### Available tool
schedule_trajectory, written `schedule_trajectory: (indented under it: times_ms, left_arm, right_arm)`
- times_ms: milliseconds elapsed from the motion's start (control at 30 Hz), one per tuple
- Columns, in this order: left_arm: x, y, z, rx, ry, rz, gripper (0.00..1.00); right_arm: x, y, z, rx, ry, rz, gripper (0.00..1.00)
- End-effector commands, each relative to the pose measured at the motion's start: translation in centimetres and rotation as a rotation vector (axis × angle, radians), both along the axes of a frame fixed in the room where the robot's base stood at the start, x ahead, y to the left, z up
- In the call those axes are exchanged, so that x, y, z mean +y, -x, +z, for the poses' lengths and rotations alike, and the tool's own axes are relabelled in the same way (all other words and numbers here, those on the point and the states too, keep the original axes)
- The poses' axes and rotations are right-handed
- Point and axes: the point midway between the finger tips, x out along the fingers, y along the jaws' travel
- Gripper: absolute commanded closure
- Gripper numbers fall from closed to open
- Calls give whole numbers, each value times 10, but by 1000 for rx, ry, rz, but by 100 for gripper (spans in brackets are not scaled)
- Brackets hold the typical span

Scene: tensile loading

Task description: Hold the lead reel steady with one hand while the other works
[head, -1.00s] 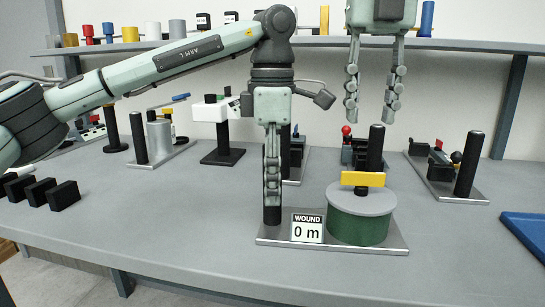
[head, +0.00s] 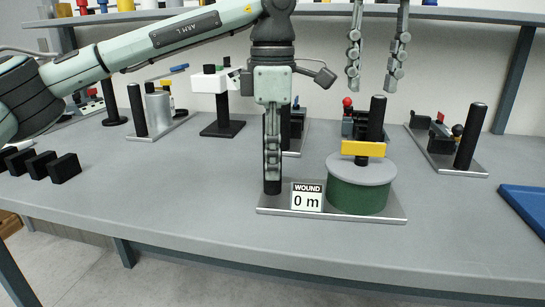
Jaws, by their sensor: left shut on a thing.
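The lead reel is a green drum (head: 357,197) with a grey disc top and a yellow bar (head: 363,149) above it. It stands on a metal base plate (head: 385,219) near the front of the bench. A sign on the plate reads "WOUND 0 m" (head: 307,197). My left gripper (head: 272,176) points down and is shut on the black post (head: 272,187) at the plate's left end. My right gripper (head: 375,75) hangs above and behind the reel, fingers apart and empty, touching nothing.
Other fixtures with black posts stand behind, including one at the right (head: 466,140) and a white-headed one (head: 220,105). Black blocks (head: 64,168) lie at the left. A blue tray (head: 525,207) sits at the right edge. The front middle of the bench is clear.

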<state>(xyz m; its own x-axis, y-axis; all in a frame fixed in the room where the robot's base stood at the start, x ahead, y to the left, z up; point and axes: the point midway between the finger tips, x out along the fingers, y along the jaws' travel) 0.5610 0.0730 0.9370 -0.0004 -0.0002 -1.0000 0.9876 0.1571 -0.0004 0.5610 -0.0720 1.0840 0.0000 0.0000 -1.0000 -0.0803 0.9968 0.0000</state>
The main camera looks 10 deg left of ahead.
Motion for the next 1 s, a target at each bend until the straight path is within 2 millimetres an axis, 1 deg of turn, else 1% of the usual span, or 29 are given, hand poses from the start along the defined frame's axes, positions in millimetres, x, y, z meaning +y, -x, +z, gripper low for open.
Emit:
schedule_trajectory:
  times_ms: [133, 167, 200, 233, 367, 467, 567, 667, 800, 900, 1000]
  left_arm:
    - [0, 0, 0, 0, 0, 0, 100]
    - [0, 0, 0, 0, 0, 0, 100]
    - [0, 0, 0, 0, 0, 0, 100]
    - [0, 0, 0, 0, 0, 0, 100]
    - [0, 0, 0, 0, 0, 0, 100]
    - [0, 0, 0, -1, 0, 0, 100]
    - [0, 0, 0, -1, 0, 0, 100]
    - [0, 0, 0, -1, 0, 0, 100]
    - [0, 0, 0, -1, 0, 0, 100]
    - [0, 0, 0, -1, 0, 0, 100]
    - [0, 0, 0, -1, 0, 0, 100]
  right_arm:
    - [0, 0, 0, 0, 0, 0, 66]
    - [0, 0, 0, 0, 0, 0, 67]
    - [0, 0, 0, 0, 0, 0, 72]
    - [0, 0, 0, 0, 0, 0, 74]
    - [0, 0, 0, 0, -3, 9, 74]
    - [-2, 0, 0, 4, -23, 76, 74]
    - [-5, 0, -1, 3, -68, 233, 74]
    - [-11, 0, 0, -12, -133, 462, 74]
    - [-23, 1, 3, -75, -224, 816, 74]
    - [-32, 1, 6, -139, -269, 1040, 74]
    - [-41, 1, 10, -202, -297, 1220, 74]
